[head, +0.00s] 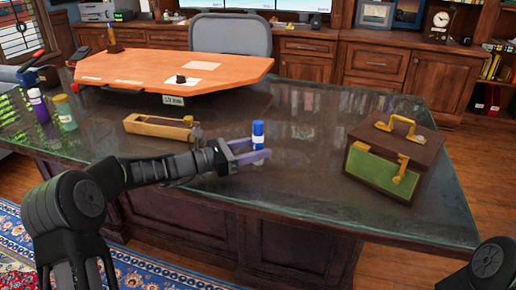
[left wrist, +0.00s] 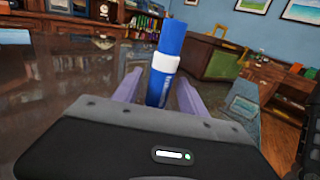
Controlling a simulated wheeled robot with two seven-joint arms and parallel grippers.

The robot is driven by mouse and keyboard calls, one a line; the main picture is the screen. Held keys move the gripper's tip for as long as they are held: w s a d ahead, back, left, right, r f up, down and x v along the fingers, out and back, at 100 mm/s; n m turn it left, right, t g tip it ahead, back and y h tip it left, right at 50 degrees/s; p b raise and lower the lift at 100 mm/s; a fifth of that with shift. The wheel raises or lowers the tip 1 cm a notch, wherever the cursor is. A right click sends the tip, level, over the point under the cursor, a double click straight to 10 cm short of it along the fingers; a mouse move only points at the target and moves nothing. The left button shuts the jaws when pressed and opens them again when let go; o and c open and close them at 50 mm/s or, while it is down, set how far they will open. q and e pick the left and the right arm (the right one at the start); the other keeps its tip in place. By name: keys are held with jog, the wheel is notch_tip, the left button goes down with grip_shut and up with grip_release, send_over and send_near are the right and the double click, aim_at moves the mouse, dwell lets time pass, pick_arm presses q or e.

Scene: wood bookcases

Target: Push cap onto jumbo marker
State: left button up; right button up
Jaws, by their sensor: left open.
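The jumbo marker (head: 258,143) stands upright near the front edge of the dark glass-topped desk. Its blue cap (head: 258,130) is at the top. In the left wrist view the marker (left wrist: 157,88) shows a blue top, a white band and a blue lower part, slightly tilted in the picture. I cannot tell how firmly the cap is seated. My left gripper (head: 259,150) is open, its purple fingers reaching on both sides of the marker; the gripper body hides the marker's foot in the left wrist view. My right gripper is not in view.
A wooden hand plane (head: 158,125) lies behind my left arm. A brown-and-green box with brass handles (head: 405,145) stands right. An orange board (head: 130,68) is at the back. Purple (head: 39,108) and green (head: 65,115) bottles stand left. The desk between marker and box is clear.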

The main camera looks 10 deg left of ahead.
pick_arm(q)
jog(key=p+v, duration=0.1)
jog(key=v, duration=1)
jog(key=shift+s+a, duration=0.15)
jog(key=shift+a, duration=0.1)
dwell(0.3)
